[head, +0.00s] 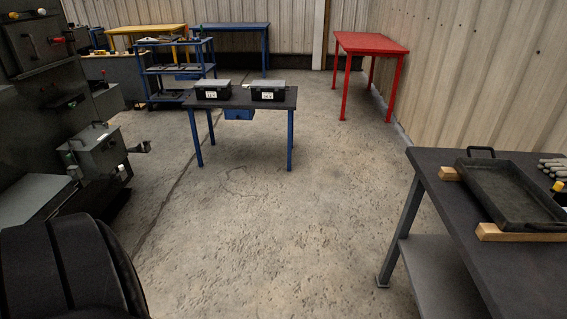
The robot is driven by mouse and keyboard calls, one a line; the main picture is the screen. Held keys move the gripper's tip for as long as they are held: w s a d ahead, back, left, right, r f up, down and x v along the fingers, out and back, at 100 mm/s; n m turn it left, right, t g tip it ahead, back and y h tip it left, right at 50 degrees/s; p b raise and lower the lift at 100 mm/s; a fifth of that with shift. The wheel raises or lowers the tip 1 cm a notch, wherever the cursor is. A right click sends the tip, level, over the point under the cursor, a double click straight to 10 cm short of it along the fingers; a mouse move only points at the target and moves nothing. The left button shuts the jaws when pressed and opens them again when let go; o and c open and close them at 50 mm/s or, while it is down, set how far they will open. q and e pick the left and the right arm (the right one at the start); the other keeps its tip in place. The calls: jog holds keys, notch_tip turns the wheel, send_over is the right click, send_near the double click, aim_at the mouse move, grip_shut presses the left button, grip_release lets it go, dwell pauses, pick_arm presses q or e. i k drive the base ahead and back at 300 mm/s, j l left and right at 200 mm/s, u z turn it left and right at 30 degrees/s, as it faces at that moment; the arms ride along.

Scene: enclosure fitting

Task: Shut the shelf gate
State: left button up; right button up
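I cannot make out the shelf gate for certain. A dark enclosure (30,125) stands at the left edge, cut off by the frame. Its upper panel (38,42) has a small handle and a red knob (57,40). A grey box with a top handle (95,148) sits lower on it. A blue shelf cart (178,72) with several tiers stands farther back, and no gate is clear on it. A large black rounded part of my own body fills the lower left corner. Neither of my grippers shows.
A dark table with blue legs (240,98) bears two black cases (212,90). A workbench (445,215) at the right holds a black tray (508,192) on wooden strips. A red table (370,42) stands by the back wall. The concrete floor between is clear.

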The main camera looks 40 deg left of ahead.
aim_at(54, 206)
jog(key=i+u, duration=0.2)
jog(key=u, duration=0.15)
jog(key=i+u, duration=0.15)
jog(key=u, duration=0.25)
